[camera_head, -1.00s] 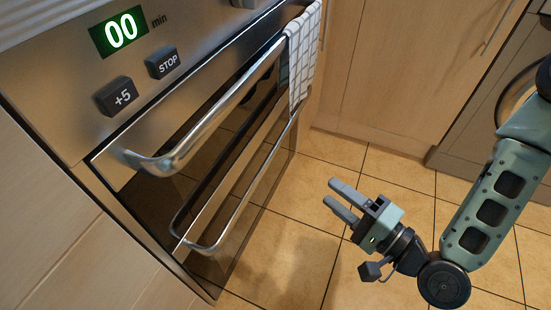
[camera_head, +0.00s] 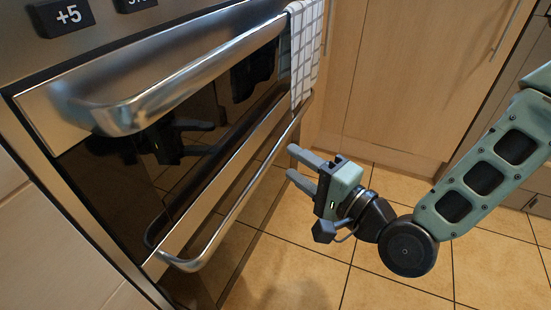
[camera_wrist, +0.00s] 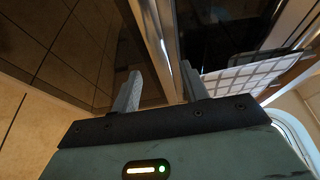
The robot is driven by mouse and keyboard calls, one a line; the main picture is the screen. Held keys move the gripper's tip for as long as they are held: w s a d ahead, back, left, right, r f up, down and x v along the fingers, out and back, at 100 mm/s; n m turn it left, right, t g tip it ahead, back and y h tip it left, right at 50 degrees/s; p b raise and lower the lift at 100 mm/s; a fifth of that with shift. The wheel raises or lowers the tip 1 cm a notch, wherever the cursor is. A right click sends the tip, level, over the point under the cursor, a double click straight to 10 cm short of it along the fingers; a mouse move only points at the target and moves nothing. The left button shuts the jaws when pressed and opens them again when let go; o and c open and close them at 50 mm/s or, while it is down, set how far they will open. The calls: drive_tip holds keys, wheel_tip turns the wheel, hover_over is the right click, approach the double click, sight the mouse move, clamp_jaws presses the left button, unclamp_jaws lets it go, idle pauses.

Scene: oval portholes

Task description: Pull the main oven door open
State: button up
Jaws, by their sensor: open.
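The oven front (camera_head: 45,130) fills the left of the head view, with two dark glass doors, one above the other, both shut. The upper door has a thick silver bar handle (camera_head: 190,80). The lower door, apparently the main oven door, has a thinner silver handle (camera_head: 228,218). My gripper (camera_head: 291,162) is open and empty, to the right of the lower handle's far half, apparently apart from it. Its fingers point left towards the oven. The wrist view shows both fingers (camera_wrist: 160,75) spread, with a metal strip running beyond them; I cannot tell if it is the handle.
A checked towel (camera_head: 305,55) hangs at the far end of the upper handle, above my gripper, and also shows in the wrist view (camera_wrist: 240,75). Wooden cupboards (camera_head: 405,80) stand behind. The tiled floor (camera_head: 300,270) before the oven is clear.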

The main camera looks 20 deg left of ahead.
sight(277, 152)
drive_tip(key=b+x, duration=0.1)
drive_tip(key=x, duration=0.5)
drive_tip(key=shift+w+a+b, duration=0.1)
drive_tip(key=shift+a+b, duration=0.05)
drive_tip(key=shift+b, duration=0.25)
clamp_jaws()
